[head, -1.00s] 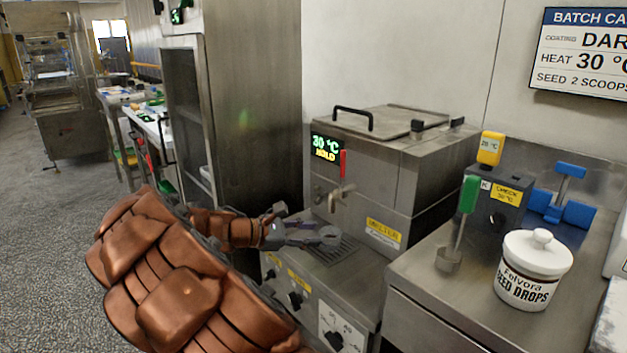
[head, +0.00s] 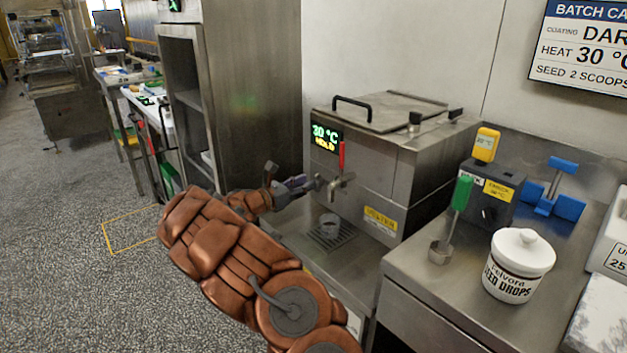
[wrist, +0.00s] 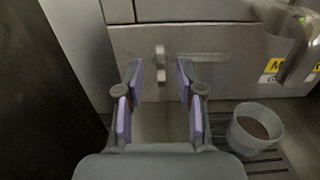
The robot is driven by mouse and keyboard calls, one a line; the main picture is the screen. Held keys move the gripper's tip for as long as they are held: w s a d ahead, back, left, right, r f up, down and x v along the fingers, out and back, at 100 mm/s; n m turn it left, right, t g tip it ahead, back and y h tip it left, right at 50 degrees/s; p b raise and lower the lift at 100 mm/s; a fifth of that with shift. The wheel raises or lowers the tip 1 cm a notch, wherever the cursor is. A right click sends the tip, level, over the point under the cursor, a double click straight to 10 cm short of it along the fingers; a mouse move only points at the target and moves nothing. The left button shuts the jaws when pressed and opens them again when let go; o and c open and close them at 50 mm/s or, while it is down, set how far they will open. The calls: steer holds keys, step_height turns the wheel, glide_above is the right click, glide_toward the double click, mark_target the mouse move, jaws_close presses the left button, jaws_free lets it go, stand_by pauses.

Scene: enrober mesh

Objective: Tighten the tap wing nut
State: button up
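The tap (head: 340,187) with its red lever (head: 342,156) sticks out from the front of the steel machine. A small pale wing nut (wrist: 160,60) sits on the machine's front face, left of the tap; it stands with its wings roughly vertical in the wrist view. My gripper (head: 302,184) is beside the tap, its fingers pointing at the machine's front. In the wrist view my gripper (wrist: 159,80) is open and empty, its purple-padded fingers on either side of the wing nut's line. Whether the fingertips reach around the nut is unclear; I see no contact.
A small grey cup (head: 330,226) stands on the drip grate (head: 334,238) below the tap; in the wrist view the cup (wrist: 255,129) is close to my right finger. The tap's spout (wrist: 285,45) is at upper right. A tall steel cabinet (head: 250,90) stands left.

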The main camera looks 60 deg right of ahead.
mark_target(319, 182)
steer(key=x, duration=0.3)
steer(key=shift+s+d, duration=0.15)
steer(key=shift+d, duration=0.2)
jaws_close()
